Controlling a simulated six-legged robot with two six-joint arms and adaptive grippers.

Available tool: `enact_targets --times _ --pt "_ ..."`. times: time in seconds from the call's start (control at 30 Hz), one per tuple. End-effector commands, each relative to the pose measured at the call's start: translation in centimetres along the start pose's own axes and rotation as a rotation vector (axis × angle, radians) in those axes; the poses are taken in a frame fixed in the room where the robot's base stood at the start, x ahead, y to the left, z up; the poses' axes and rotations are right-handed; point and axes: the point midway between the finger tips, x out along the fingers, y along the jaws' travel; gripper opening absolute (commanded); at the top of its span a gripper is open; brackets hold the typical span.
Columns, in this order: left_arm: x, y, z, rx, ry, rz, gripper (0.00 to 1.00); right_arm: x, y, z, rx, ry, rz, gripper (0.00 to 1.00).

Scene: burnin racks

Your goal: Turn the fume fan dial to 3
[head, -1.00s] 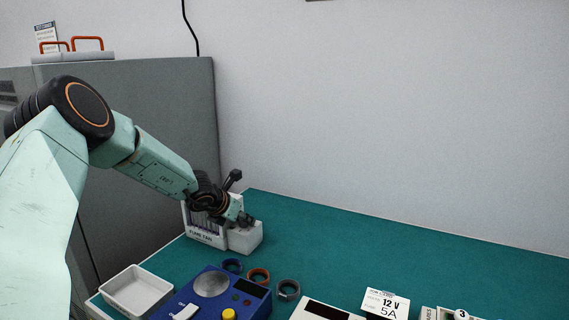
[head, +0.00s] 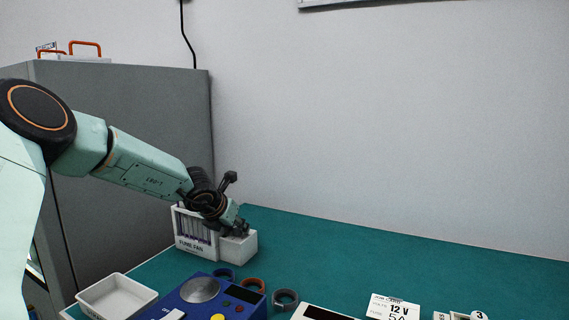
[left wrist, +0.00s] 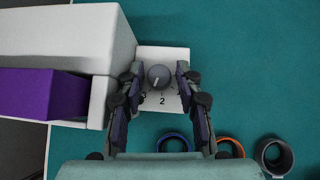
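The fume fan unit (head: 194,246) is a white box labelled "FUME FAN" at the back left of the green bench, with a lower white block at its right side. The grey fan dial (left wrist: 159,77) sits on the white top of that block in the left wrist view. A "2" shows below the dial and a "3" to its lower left, partly by a finger. A light mark on the dial is too small to read surely. My left gripper (left wrist: 158,76) is open, with one finger on each side of the dial and small gaps visible. In the head view my left gripper (head: 238,230) hides the dial.
Blue, orange and grey rings (head: 285,299) lie in front of the fan. A blue device (head: 205,300) and a white tray (head: 116,297) stand nearer. A grey cabinet (head: 130,110) is at left. The bench's back right is clear.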

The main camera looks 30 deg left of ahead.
Motion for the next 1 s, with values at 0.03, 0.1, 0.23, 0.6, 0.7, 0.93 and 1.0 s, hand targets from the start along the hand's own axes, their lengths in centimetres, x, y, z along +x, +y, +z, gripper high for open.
enact_targets --times 0.03,0.1,0.23,0.6,0.7,0.93,1.0 --pt "0.3 -0.1 -0.2 -0.005 -0.001 0.005 0.35 0.9 0.0 0.0 0.0 0.0 0.0 0.54" --pt "0.3 -0.1 -0.2 -0.014 -0.001 0.015 0.35 1.6 0.0 0.0 0.0 0.0 0.0 0.54" --pt "0.2 -0.1 -0.2 -0.032 0.001 0.034 0.35 2.9 0.0 0.0 0.0 0.0 0.0 0.54" --pt "-2.7 -0.3 0.1 -0.07 0.0 0.064 0.35 4.3 0.0 0.0 0.0 0.0 0.0 0.54" --pt "-4.3 -0.4 0.1 -0.07 -0.001 0.064 0.35 4.0 0.0 0.0 0.0 0.0 0.0 0.54" --pt "-7.8 -0.6 0.1 -0.069 -0.001 0.063 0.35 3.4 0.0 0.0 0.0 0.0 0.0 0.54" --pt "-8.1 -0.7 0.2 -0.1 -0.009 0.063 0.35 3.4 0.0 0.0 0.0 0.0 0.0 0.54"
